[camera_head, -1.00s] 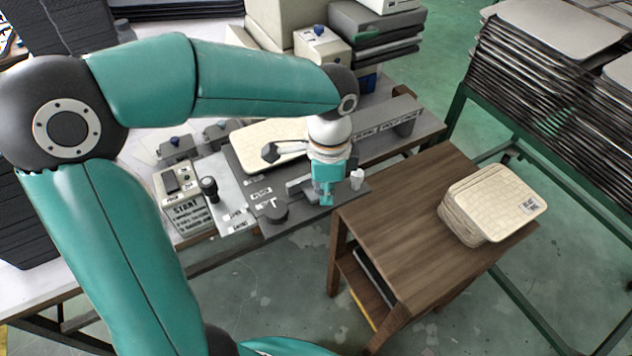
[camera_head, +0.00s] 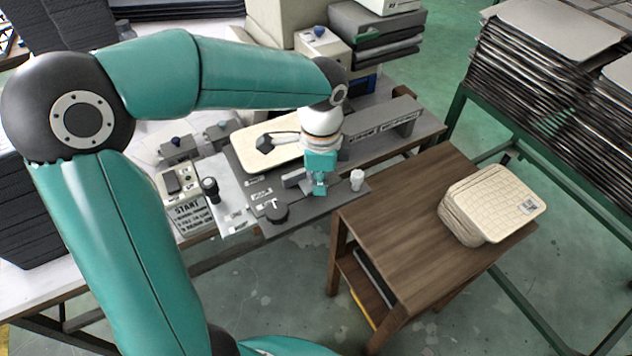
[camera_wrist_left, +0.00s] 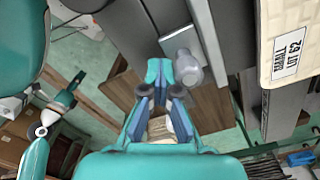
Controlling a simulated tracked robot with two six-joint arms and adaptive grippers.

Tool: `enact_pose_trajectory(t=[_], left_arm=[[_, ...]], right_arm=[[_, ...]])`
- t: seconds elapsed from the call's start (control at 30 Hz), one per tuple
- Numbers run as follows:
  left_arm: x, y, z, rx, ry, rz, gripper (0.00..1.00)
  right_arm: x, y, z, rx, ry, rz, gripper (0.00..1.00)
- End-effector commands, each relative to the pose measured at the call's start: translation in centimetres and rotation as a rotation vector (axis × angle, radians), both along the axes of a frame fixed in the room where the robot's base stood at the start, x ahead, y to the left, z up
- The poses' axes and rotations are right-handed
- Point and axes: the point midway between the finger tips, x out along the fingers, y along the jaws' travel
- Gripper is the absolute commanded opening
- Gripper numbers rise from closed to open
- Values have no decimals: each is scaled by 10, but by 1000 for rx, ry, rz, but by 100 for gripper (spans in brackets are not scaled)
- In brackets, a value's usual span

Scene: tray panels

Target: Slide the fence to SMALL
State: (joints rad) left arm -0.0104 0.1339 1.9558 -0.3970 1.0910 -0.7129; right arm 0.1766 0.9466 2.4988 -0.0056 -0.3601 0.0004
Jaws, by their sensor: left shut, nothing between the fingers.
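My left gripper (camera_head: 320,190) is shut and empty, pointing down over the front of the dark grey fixture plate (camera_head: 330,200). In the left wrist view the shut fingertips (camera_wrist_left: 157,72) are beside the pale knob (camera_wrist_left: 188,68), with a small gap or light contact; I cannot tell which. The size labels are too small to read. What seems my right gripper (camera_wrist_left: 70,92) is small there, its jaws unclear.
A cream tray panel (camera_head: 262,140) lies on the fixture behind the gripper. A raised grey lettered rail (camera_head: 385,128) runs at back right. A black-knobbed lever (camera_head: 210,188) and a round black knob (camera_head: 276,211) stand left. A wooden stand (camera_head: 400,220) holds stacked panels (camera_head: 495,203).

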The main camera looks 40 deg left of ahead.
Motion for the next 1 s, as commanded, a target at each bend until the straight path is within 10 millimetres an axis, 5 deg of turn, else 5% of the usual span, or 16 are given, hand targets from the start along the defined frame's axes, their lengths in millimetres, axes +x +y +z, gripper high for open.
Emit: enact_pose_trajectory(t=[1.0], left_arm=[[16, 38, 1, 1, -3, 0, 0]], right_arm=[[0, 0, 11, 0, 0, 0, 40]])
